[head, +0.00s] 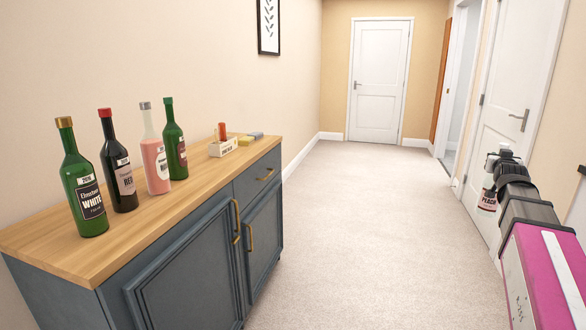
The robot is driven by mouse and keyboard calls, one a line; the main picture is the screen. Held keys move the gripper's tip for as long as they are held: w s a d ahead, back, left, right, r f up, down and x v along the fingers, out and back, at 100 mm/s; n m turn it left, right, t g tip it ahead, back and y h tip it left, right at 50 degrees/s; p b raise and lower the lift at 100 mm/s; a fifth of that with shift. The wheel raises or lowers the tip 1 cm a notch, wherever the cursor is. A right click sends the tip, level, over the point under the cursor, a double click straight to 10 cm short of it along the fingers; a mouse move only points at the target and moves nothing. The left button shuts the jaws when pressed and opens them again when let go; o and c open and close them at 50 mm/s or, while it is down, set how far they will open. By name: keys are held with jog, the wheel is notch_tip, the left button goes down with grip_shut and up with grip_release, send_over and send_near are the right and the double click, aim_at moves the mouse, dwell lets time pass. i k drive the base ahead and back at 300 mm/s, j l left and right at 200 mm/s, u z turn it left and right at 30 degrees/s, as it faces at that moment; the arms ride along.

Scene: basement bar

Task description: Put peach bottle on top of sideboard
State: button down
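The peach bottle (487,201) is at the right of the head view, upright, with a dark "PEACH" label and a clear upper part. My gripper (493,168) is at the bottle's upper part and appears shut on it, holding it above the carpet; my wrist partly hides the fingers. The sideboard (205,190) stands at the left, blue-grey with a light wooden top. The bottle is well to the right of it, across the open floor.
Green (85,190), red-capped dark (120,170), pink (155,160) and slim green (174,148) bottles stand on the sideboard. A small white box (223,147) is farther back. The front part of the top is bare. Carpet (370,220) between is clear. White doors stand at the back (379,80) and right (508,100).

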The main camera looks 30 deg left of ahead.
aim_at(204, 163)
jog(key=u, duration=1.4)
jog(key=i+l+u, duration=0.1)
jog(key=u, duration=0.3)
jog(key=i+l+u, duration=0.1)
jog(key=u, duration=0.35)
jog(key=i+l, duration=0.2)
jog(key=l, duration=0.2)
jog(key=i+l, duration=0.15)
jog(key=l, duration=0.2)
jog(key=i+l, duration=0.2)
jog(key=l, duration=0.2)
jog(key=i+l, duration=0.15)
jog(key=l, duration=0.2)
